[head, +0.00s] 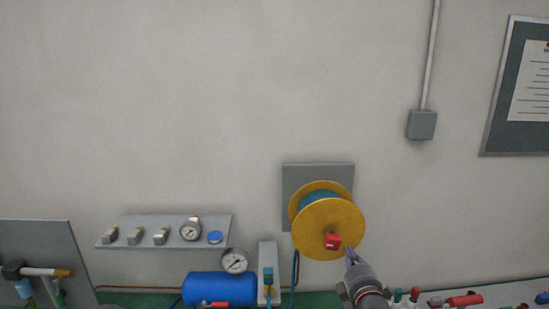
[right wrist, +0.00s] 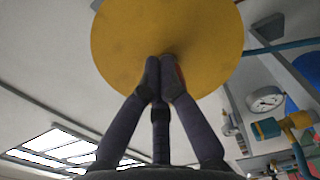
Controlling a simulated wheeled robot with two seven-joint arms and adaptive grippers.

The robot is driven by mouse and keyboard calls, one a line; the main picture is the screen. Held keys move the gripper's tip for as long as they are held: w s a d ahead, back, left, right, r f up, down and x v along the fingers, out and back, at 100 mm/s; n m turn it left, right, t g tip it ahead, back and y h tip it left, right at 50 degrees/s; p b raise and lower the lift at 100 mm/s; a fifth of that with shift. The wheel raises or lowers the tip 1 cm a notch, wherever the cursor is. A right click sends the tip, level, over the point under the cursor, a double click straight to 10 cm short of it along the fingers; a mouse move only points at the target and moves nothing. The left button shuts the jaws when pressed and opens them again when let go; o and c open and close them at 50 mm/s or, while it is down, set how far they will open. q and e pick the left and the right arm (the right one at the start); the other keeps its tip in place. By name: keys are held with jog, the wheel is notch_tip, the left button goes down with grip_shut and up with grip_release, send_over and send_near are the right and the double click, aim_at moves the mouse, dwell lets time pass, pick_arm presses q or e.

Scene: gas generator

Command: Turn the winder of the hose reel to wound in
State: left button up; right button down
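The hose reel (head: 320,217) is a yellow spool with blue hose on it, mounted on a grey wall plate (head: 317,172). Its winder shows as a red knob (head: 332,241) on the lower front of the yellow disc. My right gripper (head: 349,253) is just right of and below the red knob, seemingly apart from it. In the right wrist view its two fingertips (right wrist: 161,65) are together in front of the yellow disc (right wrist: 130,40). A sliver of red shows behind the right finger; the rest of the knob is hidden there. My left gripper is not in view.
A grey shelf (head: 165,240) with fittings and a gauge is on the wall to the left. Below are a blue tank (head: 221,288) and another gauge (head: 234,260). Red-handled parts (head: 464,300) lie at lower right. The wall above the reel is clear.

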jog(key=s+b, duration=0.1)
jog(key=s, duration=0.5)
jog(key=shift+s+d+f, duration=0.25)
jog(key=shift+d+f, duration=0.05)
jog(key=shift+d, duration=0.05)
jog(key=shift+w+d, duration=0.1)
jog(key=shift+w, duration=0.05)
